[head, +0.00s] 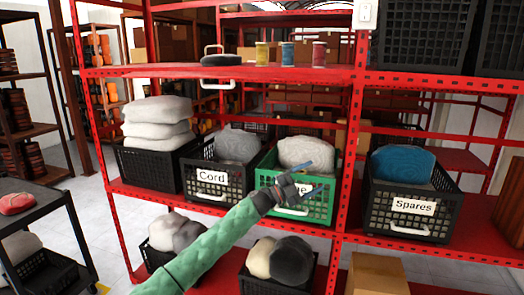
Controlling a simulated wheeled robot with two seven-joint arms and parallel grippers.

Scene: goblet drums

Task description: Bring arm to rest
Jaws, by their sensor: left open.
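My left gripper (318,180) is in the middle of the head view, at the end of my green left arm. Its two blue-tipped fingers are spread apart and nothing shows between them. It is in front of a green crate (322,209) on the middle red shelf, and covers part of that crate's white label. I cannot tell whether it touches the crate. A pale rounded bundle (305,152) lies in the green crate. My right gripper is not in view.
Black crates marked Cord (213,193) and Spares (412,225) flank the green one. A red upright (347,150) stands right of my gripper. Spools (287,54) stand on the upper shelf. Filled crates sit below, beside a cardboard box (378,274). A dark cart (60,200) stands left.

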